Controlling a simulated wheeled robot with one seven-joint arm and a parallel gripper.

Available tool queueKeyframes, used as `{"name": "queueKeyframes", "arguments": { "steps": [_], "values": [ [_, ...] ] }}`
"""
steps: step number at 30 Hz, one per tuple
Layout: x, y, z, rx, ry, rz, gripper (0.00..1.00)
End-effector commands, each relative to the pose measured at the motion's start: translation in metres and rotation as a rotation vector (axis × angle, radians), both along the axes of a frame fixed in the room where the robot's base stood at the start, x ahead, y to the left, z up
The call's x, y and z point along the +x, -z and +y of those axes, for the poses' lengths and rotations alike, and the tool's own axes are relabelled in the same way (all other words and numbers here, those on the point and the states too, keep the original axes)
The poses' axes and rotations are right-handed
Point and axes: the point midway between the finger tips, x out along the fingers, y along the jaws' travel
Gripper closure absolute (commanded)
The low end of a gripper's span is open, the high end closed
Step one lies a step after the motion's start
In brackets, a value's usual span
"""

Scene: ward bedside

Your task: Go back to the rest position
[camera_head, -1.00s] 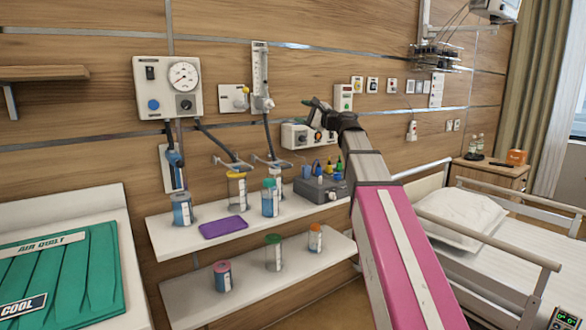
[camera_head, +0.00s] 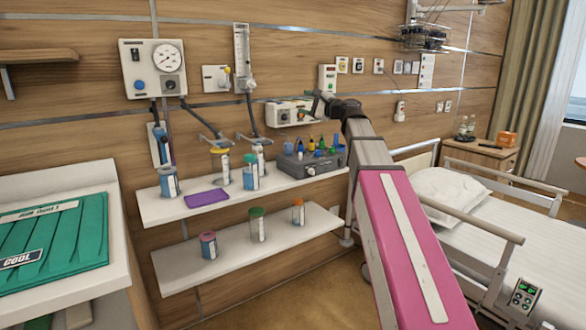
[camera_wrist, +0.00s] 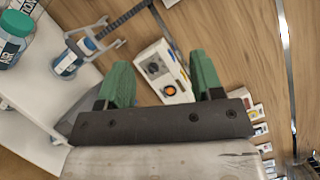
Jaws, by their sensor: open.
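My gripper (camera_wrist: 162,78) shows in the wrist view as two green fingers spread wide apart, with nothing between them. Beyond the gap is a white wall unit with a dark knob and an orange-ringed button (camera_wrist: 162,72). In the head view my pink arm reaches up from the bottom right, and its end with my gripper (camera_head: 318,104) is raised near the wall, in front of that white wall unit (camera_head: 288,113). The fingers are small and partly hidden there.
Below is an upper shelf (camera_head: 160,212) with several capped jars, a purple pad (camera_head: 206,198) and a grey box (camera_head: 312,165). A lower shelf (camera_head: 185,268) holds 3 jars. A bed (camera_head: 500,225) stands right; a counter with a green pack (camera_head: 55,235) stands left.

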Motion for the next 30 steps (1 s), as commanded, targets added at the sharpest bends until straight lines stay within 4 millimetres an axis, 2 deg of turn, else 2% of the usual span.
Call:
{"name": "queueKeyframes", "arguments": {
  "steps": [8,11,14,21,23,24,30],
  "values": [
    [-0.003,0.063,-0.001,-0.150,0.014,0.011,0.40],
    [-0.005,0.096,-0.001,-0.230,0.014,0.016,0.40],
    [-0.011,0.137,-0.004,-0.332,0.012,0.026,0.40],
    [-0.042,0.272,-0.018,-0.677,-0.045,0.060,0.40],
    [-0.053,0.305,-0.024,-0.765,-0.070,0.069,0.40],
    [-0.061,0.326,-0.028,-0.824,-0.089,0.076,0.40],
    [-0.110,0.425,-0.052,-1.105,-0.216,0.110,0.40]
  ]
}}
